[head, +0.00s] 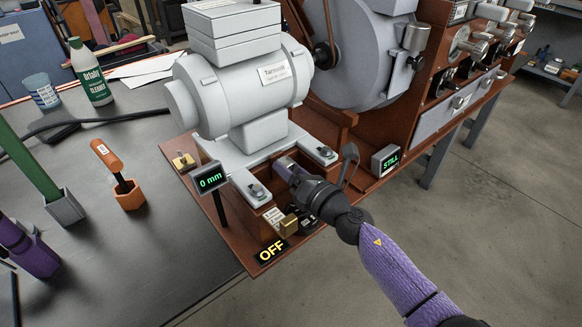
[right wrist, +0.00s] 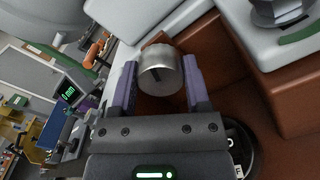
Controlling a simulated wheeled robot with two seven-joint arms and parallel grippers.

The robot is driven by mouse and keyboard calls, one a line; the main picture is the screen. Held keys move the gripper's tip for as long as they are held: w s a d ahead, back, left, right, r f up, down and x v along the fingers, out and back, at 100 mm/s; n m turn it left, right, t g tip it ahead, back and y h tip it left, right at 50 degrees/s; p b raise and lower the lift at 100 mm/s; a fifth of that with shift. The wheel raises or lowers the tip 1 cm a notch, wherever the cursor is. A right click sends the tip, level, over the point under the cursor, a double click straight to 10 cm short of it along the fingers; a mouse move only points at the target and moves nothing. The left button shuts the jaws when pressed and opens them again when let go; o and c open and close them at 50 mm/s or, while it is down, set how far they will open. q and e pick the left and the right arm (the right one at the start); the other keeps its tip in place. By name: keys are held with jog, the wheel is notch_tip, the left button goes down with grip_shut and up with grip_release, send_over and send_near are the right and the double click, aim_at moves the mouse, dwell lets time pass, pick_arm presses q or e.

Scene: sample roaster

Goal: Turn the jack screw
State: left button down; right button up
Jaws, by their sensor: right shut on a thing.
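My right gripper (head: 287,166) reaches in from the lower right to the front of the motor's base plate. In the right wrist view its two purple-grey fingers (right wrist: 160,85) are shut on a round metal knob, the jack screw head (right wrist: 160,65), one finger on each side. In the head view the gripper mostly hides the knob. The grey motor (head: 245,90) stands on its plate above the screw. A small display (head: 209,178) beside it reads 0 mm. My left gripper is not in view.
A STILL display (head: 386,160) stands right of my gripper. Orange-handled (head: 107,155) and green-handled (head: 28,155) tools stand in holders at left. A bottle (head: 91,75) stands behind.

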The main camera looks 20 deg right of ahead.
jog(key=m+p, duration=0.1)
jog(key=m, duration=0.2)
jog(key=shift+m, duration=0.4)
jog(key=m+p, duration=0.1)
jog(key=m, duration=0.3)
jog(key=m+p, duration=0.1)
jog(key=m, duration=0.1)
jog(key=shift+m, duration=0.4)
jog(key=shift+f+m, duration=0.1)
jog(key=shift+m, duration=0.6)
jog(key=o, duration=1.3)
